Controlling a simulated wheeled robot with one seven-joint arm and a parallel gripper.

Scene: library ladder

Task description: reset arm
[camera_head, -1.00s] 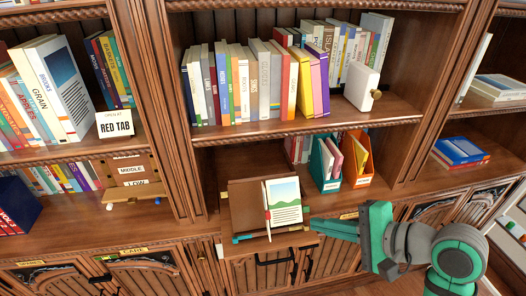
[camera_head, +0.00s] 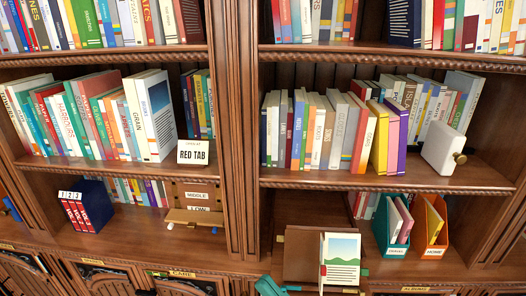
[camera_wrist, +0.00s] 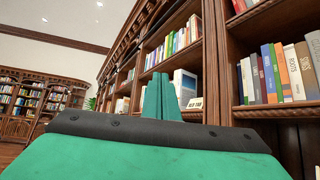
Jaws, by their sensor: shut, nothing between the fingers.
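My gripper (camera_wrist: 160,98) shows in the wrist view as two green fingers close together, shut and empty. It points along the bookcase, with shelves of books to its right. In the head view only a small green piece of my arm shows at the bottom edge, in front of the lower shelf; the rest is out of view. The brown reading stand (camera_head: 300,252) with a picture sheet (camera_head: 340,262) stands just above it. Whether the arm touches the stand I cannot tell.
The bookcase has several rows of books (camera_head: 350,125) and a white bookend block (camera_head: 443,147). A RED TAB sign (camera_head: 194,152) stands on the left shelf. Teal (camera_head: 392,230) and orange (camera_head: 430,225) file boxes stand right of the stand. The wrist view shows open room at left.

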